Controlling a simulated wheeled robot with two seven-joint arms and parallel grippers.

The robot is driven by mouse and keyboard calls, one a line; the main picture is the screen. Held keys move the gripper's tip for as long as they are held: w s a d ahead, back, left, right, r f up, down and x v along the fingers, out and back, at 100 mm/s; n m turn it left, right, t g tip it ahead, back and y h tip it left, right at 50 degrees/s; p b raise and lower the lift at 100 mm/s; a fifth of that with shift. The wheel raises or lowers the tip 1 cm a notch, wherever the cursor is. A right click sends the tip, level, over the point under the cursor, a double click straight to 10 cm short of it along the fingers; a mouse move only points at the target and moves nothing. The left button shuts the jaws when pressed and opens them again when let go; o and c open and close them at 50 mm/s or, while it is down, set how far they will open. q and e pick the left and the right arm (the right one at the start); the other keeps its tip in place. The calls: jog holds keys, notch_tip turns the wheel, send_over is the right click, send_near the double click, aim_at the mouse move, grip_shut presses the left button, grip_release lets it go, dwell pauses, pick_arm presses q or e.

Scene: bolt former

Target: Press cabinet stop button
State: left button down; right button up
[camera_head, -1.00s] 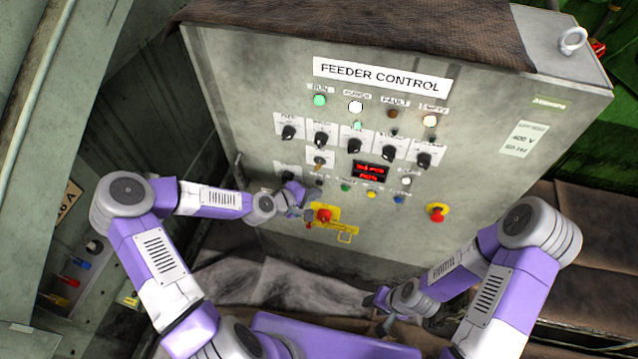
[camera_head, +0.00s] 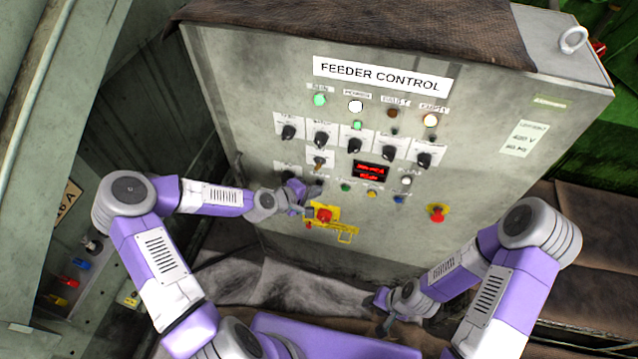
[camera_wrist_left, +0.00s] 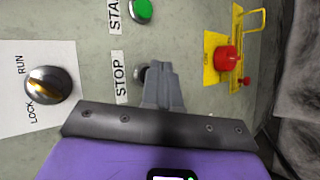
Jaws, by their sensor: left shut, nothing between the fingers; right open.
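The grey feeder control cabinet (camera_head: 480,90) faces me. In the left wrist view, a STOP label (camera_wrist_left: 119,77) sits beside a dark round button (camera_wrist_left: 139,74), partly hidden behind my left gripper's fingers. My left gripper (camera_wrist_left: 160,68) is shut and empty, with its tips at or very near this button; I cannot tell whether they touch. In the head view my left gripper (camera_head: 312,188) is at the panel's lower left, and the stop button is not clearly visible. My right gripper (camera_head: 380,304) is open and empty, low in front of the cabinet.
A red button on a yellow plate (camera_head: 324,215) sits just below my left gripper. Another red button (camera_head: 437,213) is further right. A green button (camera_wrist_left: 141,10) and the LOCK/RUN switch (camera_wrist_left: 47,85) are near the stop button.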

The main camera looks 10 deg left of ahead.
pick_arm(q)
jog(key=shift+w, duration=0.4)
dwell(0.5)
jog(key=shift+s, duration=0.85)
jog(key=s, duration=0.5)
jog(key=shift+a+p, duration=0.1)
jog(key=shift+p, duration=0.2)
dwell(0.6)
